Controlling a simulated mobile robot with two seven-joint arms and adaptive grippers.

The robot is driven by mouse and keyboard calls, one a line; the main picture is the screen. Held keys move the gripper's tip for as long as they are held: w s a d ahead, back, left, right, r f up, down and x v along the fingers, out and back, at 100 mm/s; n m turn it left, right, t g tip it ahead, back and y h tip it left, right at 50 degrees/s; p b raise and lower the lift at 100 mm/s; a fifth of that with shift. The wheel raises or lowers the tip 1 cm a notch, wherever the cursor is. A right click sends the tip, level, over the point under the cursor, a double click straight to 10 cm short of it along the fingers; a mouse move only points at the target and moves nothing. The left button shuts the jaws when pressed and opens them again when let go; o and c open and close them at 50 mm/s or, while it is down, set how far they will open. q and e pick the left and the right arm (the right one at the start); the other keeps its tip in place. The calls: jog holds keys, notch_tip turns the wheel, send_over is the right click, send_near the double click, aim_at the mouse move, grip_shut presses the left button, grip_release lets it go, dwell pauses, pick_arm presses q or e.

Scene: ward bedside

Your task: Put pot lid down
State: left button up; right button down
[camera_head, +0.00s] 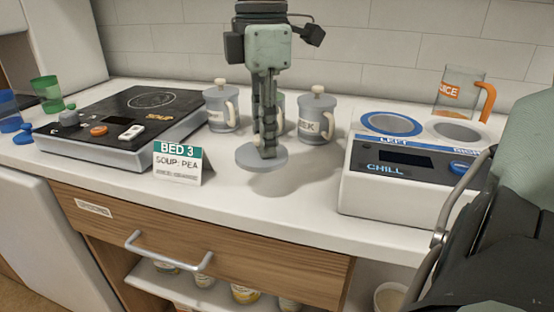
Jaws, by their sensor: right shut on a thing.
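My right gripper (267,150) comes down from the top centre and is shut on the grey round pot lid (247,158). The lid is roughly level and hangs a little above the white counter, with a shadow below it. Two grey pots with cream knobs on their lids stand behind, the left pot (221,108) and the right pot (316,122). A third pot between them is mostly hidden by my gripper, so I cannot see its top. My left gripper is not in view.
A black hob (125,105) is at the left, with a "BED 3 SOUP: PEA" card (180,165) before it. A white chill unit (385,190) is at the right, with an orange-handled juice jug (460,92) behind. The counter (290,215) in front of the lid is clear.

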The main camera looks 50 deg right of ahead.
jog(key=shift+s+d+f, duration=0.1)
jog(key=shift+d+f, duration=0.2)
jog(key=shift+d, duration=0.2)
jog(key=shift+s+d+f, duration=0.1)
jog(key=shift+d+f, duration=0.15)
jog(key=shift+d, duration=0.25)
jog(key=shift+d+f, duration=0.1)
jog(key=shift+f, duration=2.15)
jog(key=c, duration=1.4)
grip_release()
jog(key=shift+r, duration=0.1)
notch_tip(320, 180, up, 12)
jog(key=shift+w+r, duration=0.1)
